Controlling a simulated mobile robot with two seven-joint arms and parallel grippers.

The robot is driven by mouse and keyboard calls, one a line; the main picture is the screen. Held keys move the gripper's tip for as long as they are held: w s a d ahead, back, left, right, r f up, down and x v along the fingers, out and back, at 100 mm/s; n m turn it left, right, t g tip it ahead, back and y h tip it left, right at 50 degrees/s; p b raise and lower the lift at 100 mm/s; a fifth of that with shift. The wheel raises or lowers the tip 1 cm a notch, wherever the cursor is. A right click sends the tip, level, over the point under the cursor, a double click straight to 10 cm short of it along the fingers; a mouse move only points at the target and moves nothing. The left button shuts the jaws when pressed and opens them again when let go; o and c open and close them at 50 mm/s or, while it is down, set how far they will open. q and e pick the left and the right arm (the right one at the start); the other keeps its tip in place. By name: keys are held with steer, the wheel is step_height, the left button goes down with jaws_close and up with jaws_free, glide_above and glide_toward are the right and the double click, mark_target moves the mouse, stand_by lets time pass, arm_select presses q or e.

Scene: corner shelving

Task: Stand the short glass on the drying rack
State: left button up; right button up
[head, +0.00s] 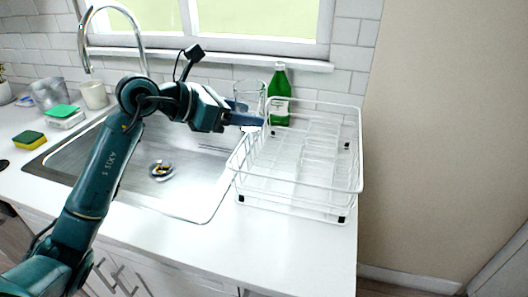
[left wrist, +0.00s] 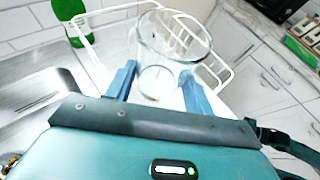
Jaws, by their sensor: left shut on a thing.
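The short glass (head: 249,92) is clear and upright, at the back left corner of the white wire drying rack (head: 290,207) in the head view. My left gripper (head: 250,119) is shut on the glass. In the left wrist view the glass (left wrist: 168,45) stands between the two blue fingers of the left gripper (left wrist: 159,88), with the wires of the drying rack (left wrist: 100,18) behind it. I cannot tell whether the glass touches the rack. The rack looks empty inside. My right gripper is not in view.
A green bottle (head: 280,88) stands behind the rack by the tiled wall. The steel sink (head: 190,190) lies left of the rack, with the faucet (head: 84,45) behind it. A cup (head: 94,95) and a yellow-green sponge (head: 29,140) are on the left counter.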

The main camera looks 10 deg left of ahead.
mark_target(242, 129)
arm_select(q)
step_height(242, 129, down, 4)
steer(key=shift+r, duration=0.2)
step_height(242, 129, down, 3)
steer(key=shift+s, duration=0.1)
steer(key=shift+f, duration=0.4)
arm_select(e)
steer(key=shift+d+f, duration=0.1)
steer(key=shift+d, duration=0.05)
